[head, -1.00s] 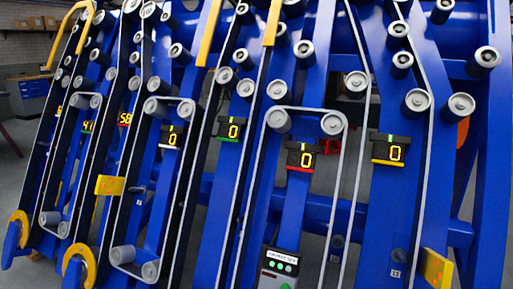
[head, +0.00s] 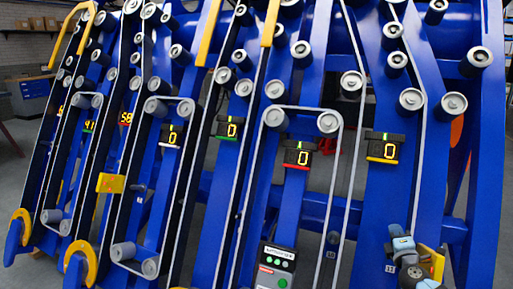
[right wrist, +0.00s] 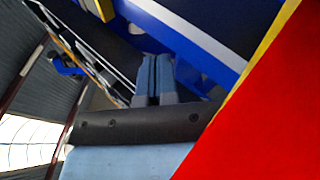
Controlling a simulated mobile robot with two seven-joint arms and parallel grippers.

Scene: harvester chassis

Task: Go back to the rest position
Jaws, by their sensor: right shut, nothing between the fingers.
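My right gripper (head: 401,243) shows small at the lower right of the head view, in front of the blue frame and beside a yellow block (head: 432,262). In the right wrist view its two light-blue fingers (right wrist: 154,62) lie together with nothing between them. Whether it touches the frame cannot be told. My left gripper is in neither view.
The blue harvester chassis (head: 379,215) with rollers and grey belts fills the head view. Number displays sit on it, one at the right (head: 381,147). A control box (head: 276,267) is at the bottom. A large red surface (right wrist: 265,110) fills the wrist view's right side.

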